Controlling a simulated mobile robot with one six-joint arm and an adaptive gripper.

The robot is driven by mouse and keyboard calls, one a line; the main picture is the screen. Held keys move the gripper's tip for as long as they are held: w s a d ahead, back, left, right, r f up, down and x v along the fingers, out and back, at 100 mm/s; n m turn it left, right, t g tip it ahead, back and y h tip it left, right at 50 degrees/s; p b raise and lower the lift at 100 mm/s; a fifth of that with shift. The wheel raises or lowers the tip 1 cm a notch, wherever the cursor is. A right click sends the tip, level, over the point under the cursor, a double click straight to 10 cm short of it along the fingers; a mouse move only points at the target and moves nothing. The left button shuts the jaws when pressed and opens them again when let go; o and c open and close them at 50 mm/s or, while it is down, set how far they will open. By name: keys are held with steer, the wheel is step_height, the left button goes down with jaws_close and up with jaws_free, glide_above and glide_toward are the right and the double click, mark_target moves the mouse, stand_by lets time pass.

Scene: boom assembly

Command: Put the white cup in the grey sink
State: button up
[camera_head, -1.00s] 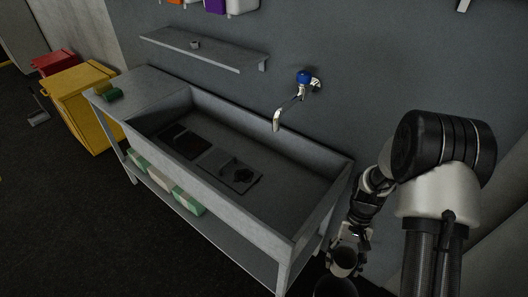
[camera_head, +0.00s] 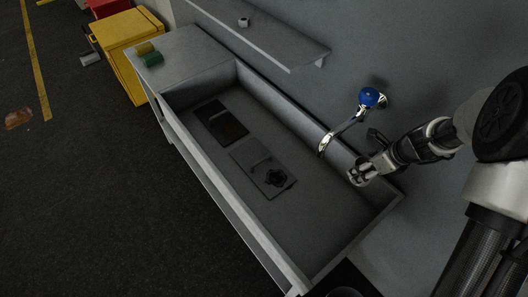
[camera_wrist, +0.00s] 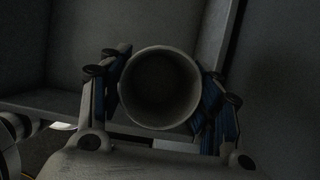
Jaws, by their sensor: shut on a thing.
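The grey sink (camera_head: 318,222) is a long trough that fills the middle of the head view. My gripper (camera_head: 356,176) is above the right end of the basin, near the back wall and below the tap. In the wrist view my gripper (camera_wrist: 163,68) has its blue-padded fingers on both sides of the white cup (camera_wrist: 160,88), which looks grey in the dim light. The cup's round, dark opening faces the wrist camera. In the head view I cannot make out the cup clearly at the gripper.
A tap with a blue knob (camera_head: 369,97) sticks out from the wall just left of my gripper. Dark plates (camera_head: 265,170) lie in the basin. A shelf (camera_head: 262,35) hangs behind. Green and yellow sponges (camera_head: 151,58) lie on the left counter.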

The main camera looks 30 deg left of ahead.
step_height(320, 180, down, 5)
steer(key=b, duration=0.4)
steer(key=shift+f+b, duration=0.1)
steer(key=shift+b, duration=0.2)
step_height(320, 180, down, 20)
steer(key=b, duration=0.8)
steer(key=shift+f+b, duration=0.25)
steer(key=shift+b, duration=0.1)
steer(key=o, duration=1.1)
steer(key=shift+r, duration=0.1)
steer(key=shift+c, duration=0.2)
steer(key=shift+r, duration=0.1)
